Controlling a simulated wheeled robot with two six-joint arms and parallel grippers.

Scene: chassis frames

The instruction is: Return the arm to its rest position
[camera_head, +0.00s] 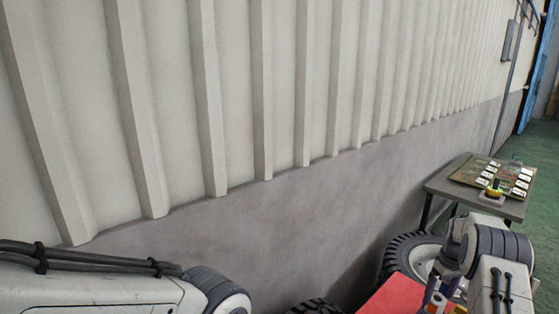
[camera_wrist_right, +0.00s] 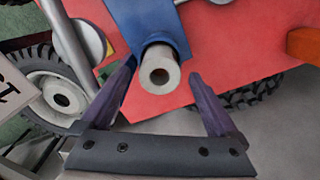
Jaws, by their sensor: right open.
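My right arm (camera_head: 490,255) is at the lower right of the head view, bent down over a red chassis panel (camera_head: 395,295). In the right wrist view my right gripper (camera_wrist_right: 162,72) is open, its two dark purple fingers spread apart. A grey tube end (camera_wrist_right: 158,70) with a round hole shows between the fingertips, by a blue bracket (camera_wrist_right: 150,20) on the red panel (camera_wrist_right: 235,45). I cannot tell whether the fingers touch the tube. My left arm (camera_head: 100,290) enters at the lower left; its gripper is out of view.
A ribbed pale wall (camera_head: 290,80) fills most of the head view. A black-tyred wheel (camera_head: 408,255) stands beside the red panel. A grey table (camera_head: 490,205) behind it carries a board (camera_head: 470,170) with small items. Green floor shows at the right.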

